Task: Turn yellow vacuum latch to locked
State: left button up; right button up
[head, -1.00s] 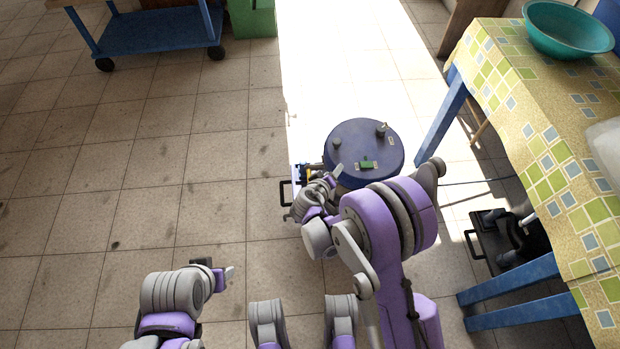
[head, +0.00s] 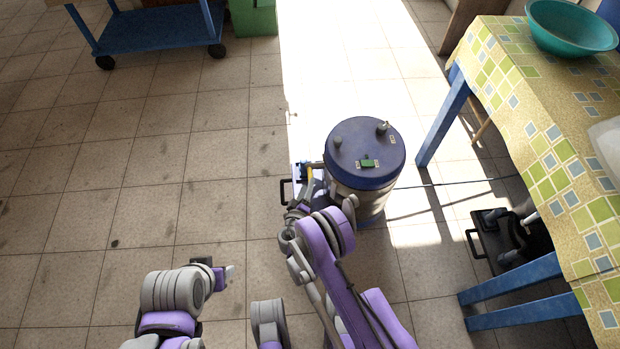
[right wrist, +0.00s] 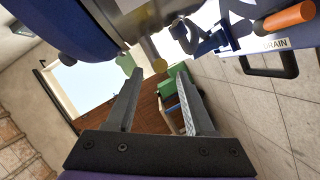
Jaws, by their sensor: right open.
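The vacuum is a drum with a dark blue lid (head: 350,140) and a metal body (head: 368,203), standing upright on the floor. A small yellow part (head: 310,173), perhaps the latch, shows at its left side, partly hidden by my right arm.
An orange handle (right wrist: 290,17) with a drain label and a black handle (right wrist: 270,66) are at upper right in the wrist view. A cloth-covered table (head: 540,150) stands right, with a black case (head: 490,235) below. A blue cart (head: 160,30) stands back left. The left floor is clear.

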aim_at(310, 176)
jog(key=b+x, duration=0.1)
jog(key=x, duration=0.4)
jog(key=shift+w, duration=0.2)
grip_shut()
dwell(1.2)
